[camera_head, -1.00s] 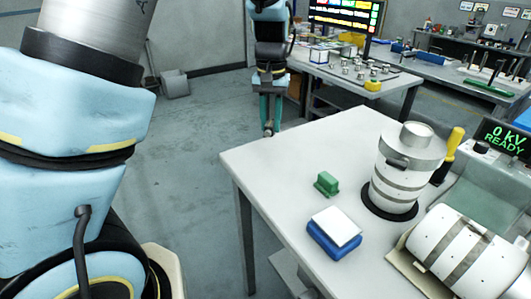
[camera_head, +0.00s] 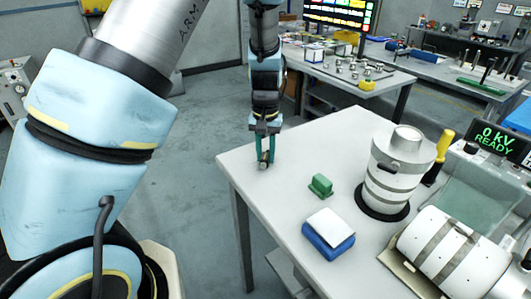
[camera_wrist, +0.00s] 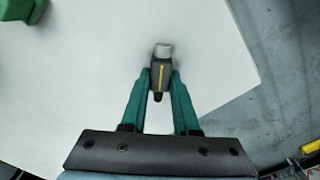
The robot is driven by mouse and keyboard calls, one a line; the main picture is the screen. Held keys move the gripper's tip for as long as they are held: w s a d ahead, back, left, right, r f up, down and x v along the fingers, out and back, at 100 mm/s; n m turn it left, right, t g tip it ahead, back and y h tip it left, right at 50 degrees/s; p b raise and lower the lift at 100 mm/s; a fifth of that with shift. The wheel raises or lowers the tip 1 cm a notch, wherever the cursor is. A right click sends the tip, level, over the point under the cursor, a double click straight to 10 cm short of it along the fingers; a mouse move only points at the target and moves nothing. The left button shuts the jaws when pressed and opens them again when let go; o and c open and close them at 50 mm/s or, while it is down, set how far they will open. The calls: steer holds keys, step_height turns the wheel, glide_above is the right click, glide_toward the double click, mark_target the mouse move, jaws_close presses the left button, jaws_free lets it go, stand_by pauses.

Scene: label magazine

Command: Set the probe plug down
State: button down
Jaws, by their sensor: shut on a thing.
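The probe plug (camera_wrist: 158,78) is a small dark piece with a yellow stripe and a pale grey end. My gripper (camera_wrist: 160,85) has green fingers shut on it in the wrist view. In the head view my gripper (camera_head: 264,160) points down over the left far part of the white table (camera_head: 275,205), with the plug (camera_head: 263,164) between its fingertips. The plug is at or just above the tabletop; I cannot tell whether it touches.
A green block (camera_head: 320,186) stands to the right of my gripper. Nearby are a blue box with a white top (camera_head: 328,234) and an upright banded canister (camera_head: 399,170) on a black ring. Another canister (camera_head: 452,250) lies at the right. Bare tabletop surrounds the plug.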

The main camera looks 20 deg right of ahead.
mark_target(266, 154)
steer(key=c, duration=0.7)
jaws_free()
steer(key=shift+f, duration=0.1)
steer(key=shift+o, duration=0.2)
step_height(266, 154, up, 12)
steer(key=b, duration=0.3)
steer(key=w+a+f+n, duration=0.1)
steer(key=w+a+n, duration=0.15)
steer(key=a, duration=1.25)
steer(key=s+a+f+n, duration=0.1)
steer(key=s+a, duration=0.2)
steer(key=a, duration=0.4)
steer(key=s+a+f+n+t, duration=0.1)
steer(key=s+a, duration=0.3)
steer(key=a, duration=0.4)
steer(key=shift+a+f+n+t, duration=0.3)
steer(key=shift+n, duration=0.25)
